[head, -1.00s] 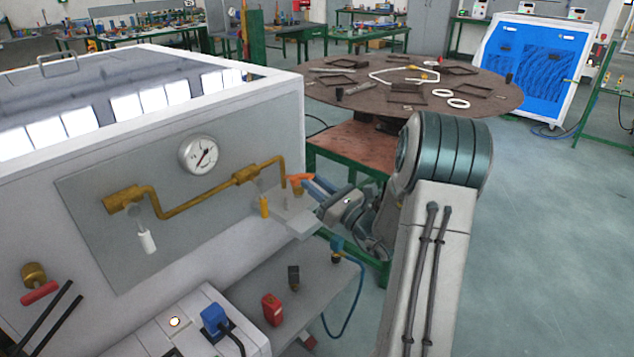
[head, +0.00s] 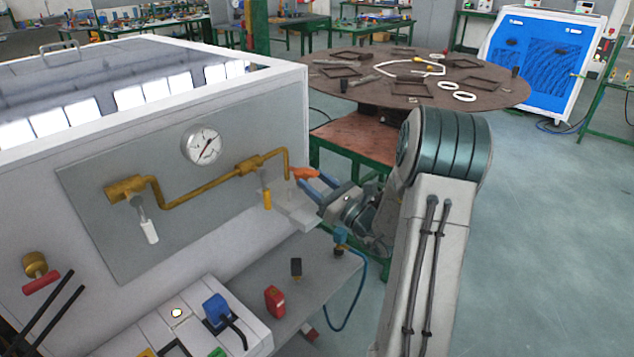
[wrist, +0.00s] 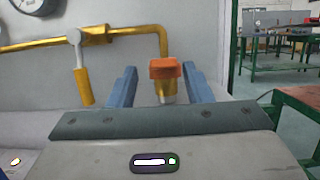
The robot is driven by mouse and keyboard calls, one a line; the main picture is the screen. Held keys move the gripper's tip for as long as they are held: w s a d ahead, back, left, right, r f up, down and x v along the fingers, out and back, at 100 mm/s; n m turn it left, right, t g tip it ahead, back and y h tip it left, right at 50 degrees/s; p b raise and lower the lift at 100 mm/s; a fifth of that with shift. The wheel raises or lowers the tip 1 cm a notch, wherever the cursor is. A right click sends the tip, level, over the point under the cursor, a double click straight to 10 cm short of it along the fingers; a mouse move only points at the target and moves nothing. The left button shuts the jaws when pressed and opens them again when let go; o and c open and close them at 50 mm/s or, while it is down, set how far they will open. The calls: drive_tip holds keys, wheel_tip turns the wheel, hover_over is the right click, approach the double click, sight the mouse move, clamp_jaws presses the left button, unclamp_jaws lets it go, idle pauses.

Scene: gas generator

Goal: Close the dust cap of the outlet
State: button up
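The orange dust cap (wrist: 166,69) is at the lower end of the brass outlet pipe (wrist: 163,44), with a short brass and pale piece showing below it in the wrist view. In the head view the cap (head: 304,173) is at the right end of the pipe run. My gripper (wrist: 160,71) is open, its two blue fingers pointing at the cap, one on each side. The right finger looks closer to the cap than the left one. I cannot tell whether either finger touches it. In the head view my gripper (head: 318,186) is just right of the cap.
A yellow-handled valve (wrist: 81,78) hangs left of the cap. A pressure gauge (head: 201,146) is on the panel, with a white-handled valve (head: 147,226) lower left. Below are a grey shelf (head: 290,270), a red item (head: 274,301) and a blue plug (head: 215,308).

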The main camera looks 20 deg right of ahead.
drive_tip(key=v, duration=1.4)
drive_tip(key=shift+d+r, duration=0.1)
